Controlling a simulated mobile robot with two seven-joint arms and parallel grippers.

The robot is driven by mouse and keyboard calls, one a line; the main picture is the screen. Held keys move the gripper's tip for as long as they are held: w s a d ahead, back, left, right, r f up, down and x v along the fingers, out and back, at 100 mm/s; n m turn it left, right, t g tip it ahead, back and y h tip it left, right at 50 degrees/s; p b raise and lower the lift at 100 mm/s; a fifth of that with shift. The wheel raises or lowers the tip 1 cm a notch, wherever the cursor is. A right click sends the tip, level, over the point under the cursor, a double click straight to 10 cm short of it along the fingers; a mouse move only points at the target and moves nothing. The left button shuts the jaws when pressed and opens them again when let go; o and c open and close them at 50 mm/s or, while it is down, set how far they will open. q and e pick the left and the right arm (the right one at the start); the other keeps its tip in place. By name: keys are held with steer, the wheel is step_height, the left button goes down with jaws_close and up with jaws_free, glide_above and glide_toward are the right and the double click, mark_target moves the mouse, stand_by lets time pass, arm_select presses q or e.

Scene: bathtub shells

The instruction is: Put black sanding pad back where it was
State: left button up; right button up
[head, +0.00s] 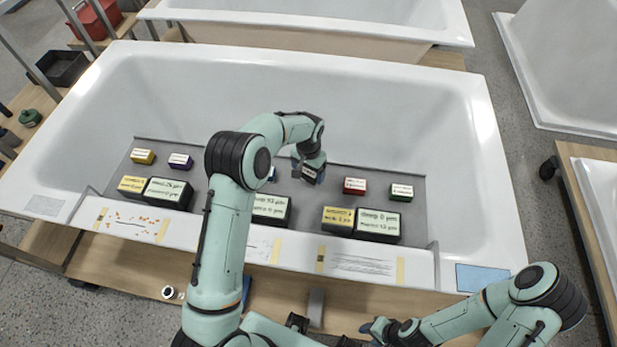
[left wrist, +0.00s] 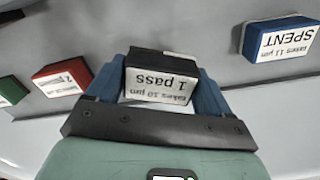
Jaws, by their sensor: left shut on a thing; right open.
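The black sanding pad (left wrist: 160,78) has a white label reading "takes 10 µm, 1 pass". My left gripper (left wrist: 158,85) is shut on it, with a blue finger on each side. In the head view, the left gripper (head: 311,168) holds the pad (head: 313,175) over the grey mat (head: 300,190) inside the tub, between the blue pad (head: 272,174) and the red pad (head: 355,186). I cannot tell whether the held pad touches the mat. My right gripper (head: 378,328) is open in front of the tub, partly hidden by its arm.
A green pad (head: 401,192), yellow pad (head: 142,156) and purple pad (head: 180,161) share the back row. Larger labelled blocks (head: 378,226) stand along the front. The blue pad is marked SPENT in the left wrist view (left wrist: 278,38).

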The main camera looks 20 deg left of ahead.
mark_target(309, 178)
arm_select(q)
steer(key=shift+f, duration=2)
steer(key=shift+f, duration=0.2)
steer(key=o, duration=0.9)
steer(key=shift+r, duration=0.15)
step_height(309, 178, up, 12)
steer(key=shift+r, duration=0.1)
